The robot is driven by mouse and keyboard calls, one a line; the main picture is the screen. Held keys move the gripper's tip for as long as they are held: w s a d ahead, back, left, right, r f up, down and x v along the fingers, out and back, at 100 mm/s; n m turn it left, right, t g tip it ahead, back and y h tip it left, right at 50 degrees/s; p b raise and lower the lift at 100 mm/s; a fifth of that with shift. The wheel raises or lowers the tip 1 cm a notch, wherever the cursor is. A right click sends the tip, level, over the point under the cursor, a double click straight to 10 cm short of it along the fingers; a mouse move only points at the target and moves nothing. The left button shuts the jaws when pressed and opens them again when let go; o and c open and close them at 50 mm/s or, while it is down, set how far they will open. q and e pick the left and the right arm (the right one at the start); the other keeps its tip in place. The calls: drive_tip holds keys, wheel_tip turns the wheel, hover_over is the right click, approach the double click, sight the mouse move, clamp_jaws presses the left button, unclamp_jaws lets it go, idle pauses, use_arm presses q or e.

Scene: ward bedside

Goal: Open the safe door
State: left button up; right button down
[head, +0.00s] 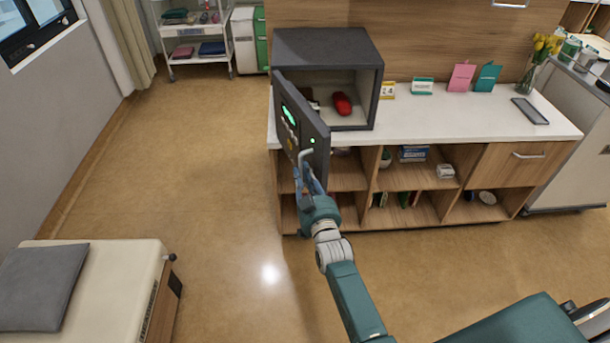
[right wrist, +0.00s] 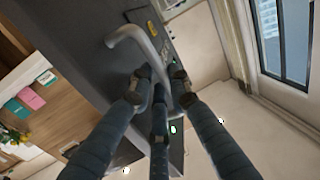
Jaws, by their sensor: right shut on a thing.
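The dark grey safe (head: 365,88) stands on the white counter top. Its door (head: 300,115) is swung out from the left side toward me, and the inside shows. A red object (head: 342,104) and a darker item lie inside. The door's front has a green-lit display and a grey lever handle (head: 304,154), which also shows in the right wrist view (right wrist: 128,34). My right gripper (head: 305,178) is shut on the handle; in the right wrist view its fingers (right wrist: 161,88) close around the lever's straight part. My left gripper is not in view.
Open shelves below hold small items. A bed (head: 115,270) is at the lower left, a white trolley (head: 190,30) at the back. The floor left of the door is clear.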

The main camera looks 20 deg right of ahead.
drive_tip(key=c, duration=1.7)
unclamp_jaws()
drive_tip(key=shift+w+r, duration=0.15)
drive_tip(key=shift+r, duration=0.05)
drive_tip(key=shift+o, duration=0.4)
drive_tip(key=shift+w+f, duration=0.1)
drive_tip(key=shift+f, duration=0.05)
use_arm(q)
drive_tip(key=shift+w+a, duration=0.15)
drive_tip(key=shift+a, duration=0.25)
use_arm(e)
drive_tip(key=s, duration=1.2)
drive_tip(key=shift+a, duration=0.45)
